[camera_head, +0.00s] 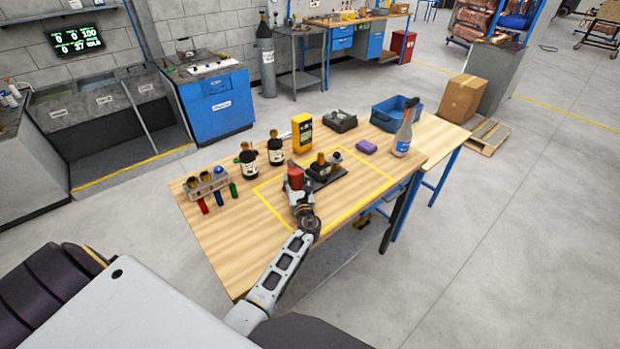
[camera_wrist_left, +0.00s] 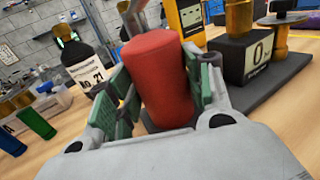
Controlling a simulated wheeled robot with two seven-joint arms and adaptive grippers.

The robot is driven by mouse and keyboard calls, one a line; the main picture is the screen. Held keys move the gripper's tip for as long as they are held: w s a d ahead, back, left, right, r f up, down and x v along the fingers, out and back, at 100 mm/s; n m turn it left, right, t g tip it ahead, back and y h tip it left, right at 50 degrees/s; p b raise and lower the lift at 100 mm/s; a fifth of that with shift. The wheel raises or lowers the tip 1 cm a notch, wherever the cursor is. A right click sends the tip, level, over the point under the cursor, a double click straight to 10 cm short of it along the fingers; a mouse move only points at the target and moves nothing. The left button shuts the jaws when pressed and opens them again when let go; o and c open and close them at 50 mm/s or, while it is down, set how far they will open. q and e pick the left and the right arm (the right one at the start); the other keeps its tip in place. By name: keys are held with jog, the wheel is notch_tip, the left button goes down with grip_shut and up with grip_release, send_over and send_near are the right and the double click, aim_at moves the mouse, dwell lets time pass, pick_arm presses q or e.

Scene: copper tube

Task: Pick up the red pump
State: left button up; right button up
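In the left wrist view, the pump (camera_wrist_left: 158,78) fills the middle, slightly tilted in the picture. My left gripper (camera_head: 298,194) reaches it from the near side. Its green finger pads (camera_wrist_left: 155,95) lie along both sides of the pump and appear to touch it. The pump's lower end is partly hidden by my gripper, so I cannot tell whether it rests on the table. My right gripper is not in view.
Dark bottles (camera_head: 249,160) and a rack of tubes (camera_head: 207,183) stand at the left. A yellow meter (camera_head: 302,135) stands behind. A purple block (camera_head: 366,146), a clear bottle (camera_head: 403,138) and a blue bin (camera_head: 385,117) are to the right. The table front is bare.

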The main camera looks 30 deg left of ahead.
pick_arm(q)
grip_shut()
jog(key=shift+w+r, duration=0.15)
jog(key=shift+r, duration=0.2)
jog(key=shift+r, duration=0.15)
jog(key=shift+r+p, duration=0.8)
jog(key=shift+r, duration=4.05)
